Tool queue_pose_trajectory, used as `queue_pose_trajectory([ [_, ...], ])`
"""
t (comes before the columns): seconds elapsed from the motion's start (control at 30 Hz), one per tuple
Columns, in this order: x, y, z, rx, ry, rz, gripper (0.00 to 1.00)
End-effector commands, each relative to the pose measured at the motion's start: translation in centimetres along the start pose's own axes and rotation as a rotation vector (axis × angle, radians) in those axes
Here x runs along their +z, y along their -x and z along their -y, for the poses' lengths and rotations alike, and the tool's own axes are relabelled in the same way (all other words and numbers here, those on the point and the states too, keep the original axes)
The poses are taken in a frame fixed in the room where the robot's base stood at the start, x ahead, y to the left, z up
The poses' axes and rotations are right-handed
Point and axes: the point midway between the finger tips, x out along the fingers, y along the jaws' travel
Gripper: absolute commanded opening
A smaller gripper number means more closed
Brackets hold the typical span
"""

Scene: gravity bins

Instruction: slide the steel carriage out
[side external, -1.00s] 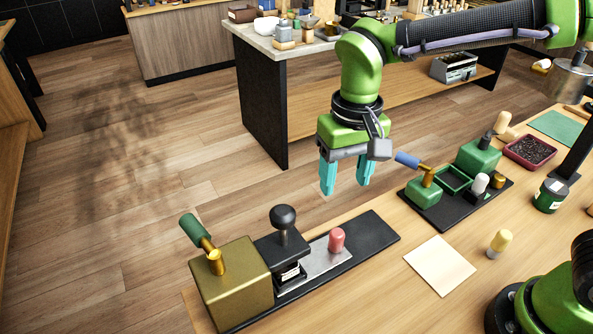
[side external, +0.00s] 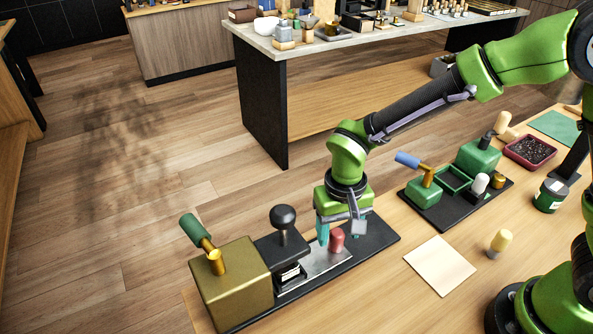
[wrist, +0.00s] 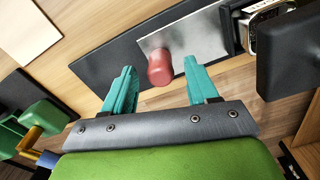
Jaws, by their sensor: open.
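The steel carriage (side external: 312,267) is a flat silver plate on a black base (side external: 374,238), with a pink-red knob (side external: 337,240) standing on it. It also shows in the wrist view (wrist: 206,35), its inner end next to the black press part. My gripper (side external: 329,240) has teal fingers and is low beside the knob in the side view. In the wrist view my gripper (wrist: 160,80) is open, and the red knob (wrist: 160,68) lies between the lines of the two fingertips. I cannot tell whether a finger touches it.
A brass-coloured block (side external: 231,283) with a green-handled lever and a black press with a ball knob (side external: 283,218) stand at the carriage's left end. A green fixture (side external: 424,192) on a black plate stands to the right. A cream sheet (side external: 440,266) lies in front.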

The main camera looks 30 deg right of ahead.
Motion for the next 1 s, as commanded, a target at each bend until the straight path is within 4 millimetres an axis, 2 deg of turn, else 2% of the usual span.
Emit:
queue_pose_trajectory([
  [0.2,0.0,-1.5,0.0,0.0,0.001,0.0,0.58],
  [0.47,0.0,-1.6,0.0,0.0,0.001,0.0,0.58],
  [0.83,0.0,-1.6,0.0,0.0,0.001,0.0,0.03],
  [0.87,0.0,-1.6,0.0,0.0,0.001,0.0,0.0],
  [1.0,0.1,-1.6,0.0,0.0,0.001,0.001,0.0],
])
